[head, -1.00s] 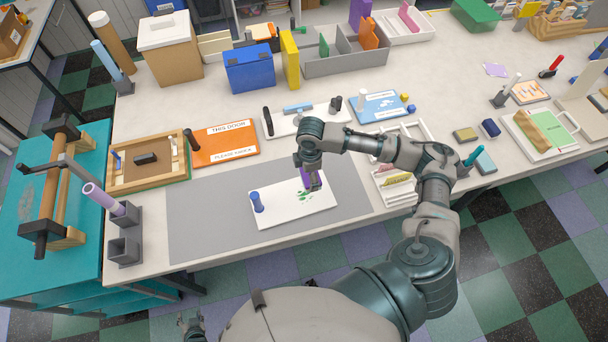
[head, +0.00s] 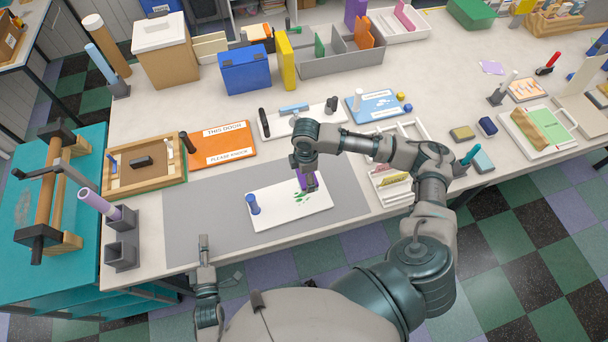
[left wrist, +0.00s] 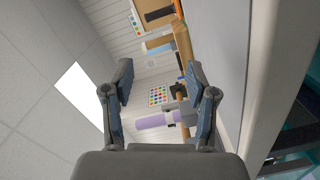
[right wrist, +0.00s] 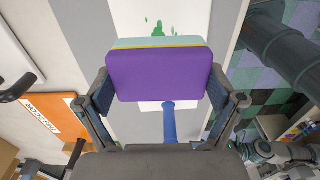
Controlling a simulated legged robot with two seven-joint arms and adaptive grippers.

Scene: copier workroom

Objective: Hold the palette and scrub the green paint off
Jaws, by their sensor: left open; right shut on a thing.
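The palette (head: 275,210) is a white board on the grey mat near the table's front edge. An upright blue handle (head: 253,204) stands at its left end. Green paint (head: 301,197) marks its right half and also shows in the right wrist view (right wrist: 157,29). My right gripper (head: 309,186) is shut on a purple scrubber (right wrist: 158,75) with a yellow line and pale teal layer. The scrubber is over the palette's far right part; I cannot tell whether it touches. My left gripper (head: 204,246) is open and empty at the table's front edge, left of the palette.
The grey mat (head: 200,215) is bare left of the palette. An orange sign (head: 222,146), a wooden tray (head: 142,180) and a white tray (head: 275,130) lie behind it. A lilac roll (head: 98,203) in a dark holder stands at the left edge.

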